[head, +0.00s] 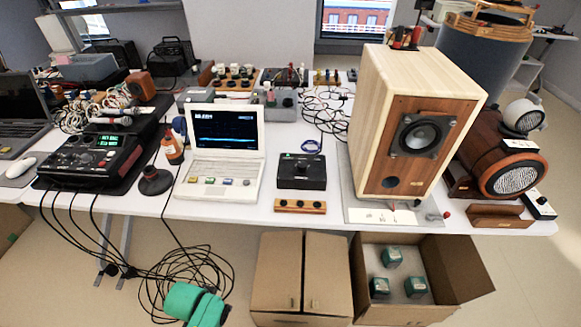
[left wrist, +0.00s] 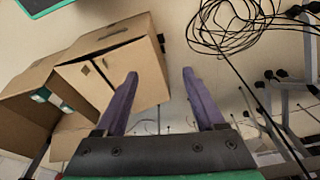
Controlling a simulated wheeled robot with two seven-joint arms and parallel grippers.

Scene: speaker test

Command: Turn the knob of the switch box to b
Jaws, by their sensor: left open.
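The switch box, as far as I can tell, is the black box (head: 301,172) near the table's front edge in the head view, between the white laptop and the large wooden speaker. A dark knob (head: 301,167) shows on its top. Its pointer direction and letters are too small to read. My left gripper (left wrist: 160,76) shows in the left wrist view with two purple fingers apart and nothing between them. It is over the floor area, with cardboard boxes and cables beyond, away from the switch box. My right gripper is in neither view.
Cardboard boxes (head: 277,275) and coiled cables (head: 185,270) are on the floor below.

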